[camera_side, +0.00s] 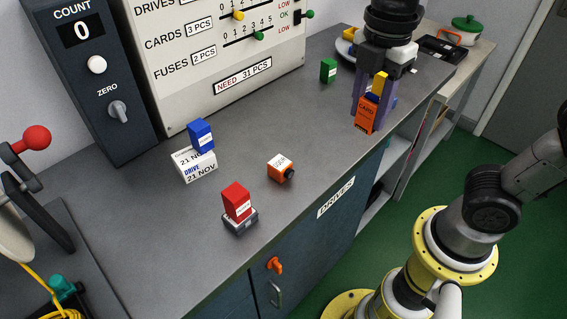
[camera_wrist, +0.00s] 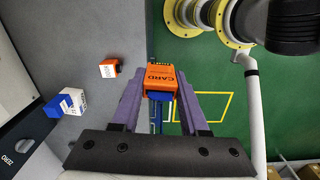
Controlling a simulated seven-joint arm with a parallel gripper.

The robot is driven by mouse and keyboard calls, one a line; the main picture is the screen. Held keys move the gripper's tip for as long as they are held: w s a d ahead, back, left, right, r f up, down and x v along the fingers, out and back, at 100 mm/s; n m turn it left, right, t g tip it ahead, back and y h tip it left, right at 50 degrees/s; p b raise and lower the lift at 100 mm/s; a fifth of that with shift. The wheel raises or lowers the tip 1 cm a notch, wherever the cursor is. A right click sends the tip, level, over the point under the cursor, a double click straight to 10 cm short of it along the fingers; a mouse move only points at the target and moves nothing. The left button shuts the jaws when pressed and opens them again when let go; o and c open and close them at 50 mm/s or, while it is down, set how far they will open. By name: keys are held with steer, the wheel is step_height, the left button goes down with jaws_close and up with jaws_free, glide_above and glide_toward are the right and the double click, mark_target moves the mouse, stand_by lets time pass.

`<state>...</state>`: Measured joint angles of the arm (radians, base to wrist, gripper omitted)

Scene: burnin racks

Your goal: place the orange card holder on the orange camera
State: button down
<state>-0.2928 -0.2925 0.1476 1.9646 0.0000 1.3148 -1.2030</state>
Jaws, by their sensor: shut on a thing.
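The orange card holder (camera_side: 367,114), labelled CARD, is held between the purple fingers of my gripper (camera_side: 372,100) near the right front edge of the bench. It also shows in the wrist view (camera_wrist: 162,78) between the fingertips. My gripper is shut on it; whether the holder touches the bench is hard to tell. The orange camera (camera_side: 281,168), a small box with a white label and dark lens, sits on the bench to the left, apart from my gripper. It also shows in the wrist view (camera_wrist: 109,69), left of the holder.
A red block stands on a dark base (camera_side: 240,222), left of the camera. A blue block (camera_side: 201,134) stands on a white box (camera_side: 195,165). A green block (camera_side: 328,70) stands further back. The counter panel (camera_side: 220,50) backs the bench. Bare bench lies between holder and camera.

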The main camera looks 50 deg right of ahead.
steer(key=shift+s+a+f+n, duration=0.1)
steer(key=shift+a+n, duration=0.3)
steer(key=shift+a, duration=0.4)
glide_above(283, 165)
steer(key=f, duration=0.9)
steer(key=shift+s+d, duration=0.15)
steer(key=shift+s, duration=0.2)
steer(key=shift+w+f, duration=0.2)
steer(key=shift+f, duration=0.8)
steer(key=shift+w+f, duration=0.15)
steer(key=shift+f, duration=0.85)
steer(key=shift+f, duration=0.15)
steer(key=shift+c, duration=2.1)
jaws_free()
